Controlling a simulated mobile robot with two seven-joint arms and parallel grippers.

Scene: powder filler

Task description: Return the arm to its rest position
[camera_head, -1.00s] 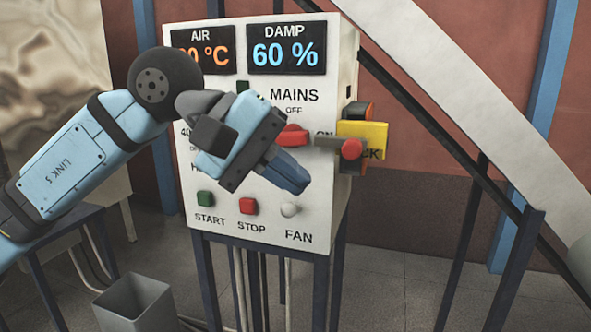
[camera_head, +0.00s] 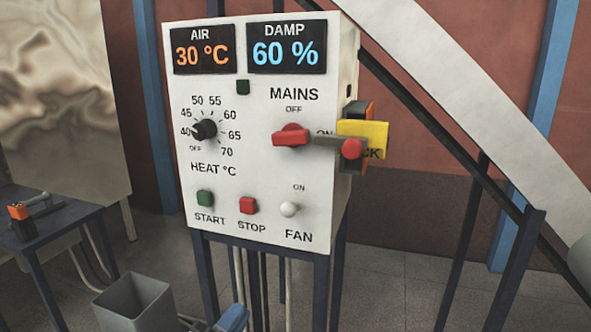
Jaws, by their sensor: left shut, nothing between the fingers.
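My left gripper (camera_head: 233,318) shows only as a blue tip at the bottom edge, low in front of the control box's legs. It is shut and empty; the rest of the arm is out of the picture. The white control box (camera_head: 225,190) stands clear of the arm, its whole front panel uncovered. My right gripper is not in view.
A yellow tag (camera_head: 372,130) hangs at the box's right side. A grey open bin (camera_head: 135,305) stands beside my gripper, to its left. A dark table (camera_head: 60,216) with an orange and black item (camera_head: 20,222) is at the left. A pale chute (camera_head: 480,110) slants down on the right.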

